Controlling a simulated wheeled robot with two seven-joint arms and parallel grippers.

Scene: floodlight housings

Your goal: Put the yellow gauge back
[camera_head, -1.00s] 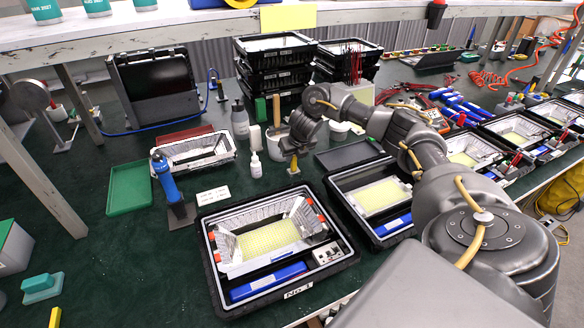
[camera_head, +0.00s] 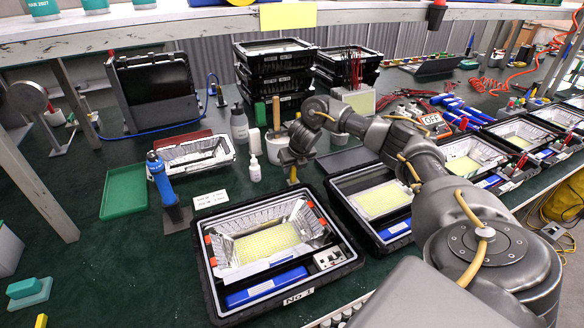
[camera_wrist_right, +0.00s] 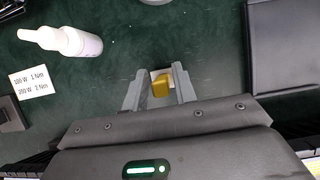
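The yellow gauge (camera_wrist_right: 161,86) is a small yellow block between the two fingers of my right gripper (camera_wrist_right: 161,88) in the right wrist view. The fingers appear closed on its sides. In the head view the right gripper (camera_head: 293,178) points down over the green bench, behind the housing marked No 1 (camera_head: 205,277), with a bit of yellow at its tips. Whether the gauge touches the bench is unclear. My left gripper is not in view.
A white dropper bottle (camera_head: 254,169) stands left of the right gripper, near a printed card (camera_head: 210,199). A pot (camera_head: 281,150) with a wooden-handled tool is behind. A green tray (camera_head: 124,193) lies left. Another yellow piece (camera_head: 41,321) is cut off at the lower left.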

